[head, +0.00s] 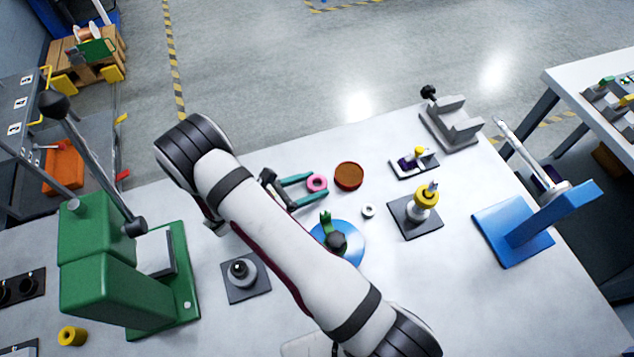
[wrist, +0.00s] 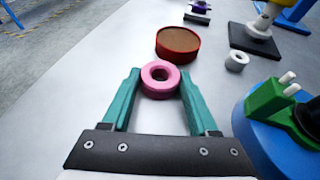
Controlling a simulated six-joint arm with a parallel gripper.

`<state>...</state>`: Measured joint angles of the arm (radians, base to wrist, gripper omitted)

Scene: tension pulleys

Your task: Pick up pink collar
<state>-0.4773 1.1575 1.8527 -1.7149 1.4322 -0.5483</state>
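The pink collar (head: 317,183) is a thick ring with a round hole, beside the brown-topped red dish. In the wrist view the pink collar (wrist: 160,79) sits between the tips of my two teal fingers, with a finger against each side. My gripper (head: 316,184) reaches in from the left, low over the white table. In the wrist view my gripper (wrist: 159,76) appears shut on the collar. I cannot tell whether the collar touches the table or is slightly above it.
The red dish (head: 348,176) stands just beyond the collar. A small grey ring (head: 368,211), a blue disc with a green part (head: 350,246) and a yellow-topped post on a dark plate (head: 414,216) are nearby. A green press (head: 120,270) stands left.

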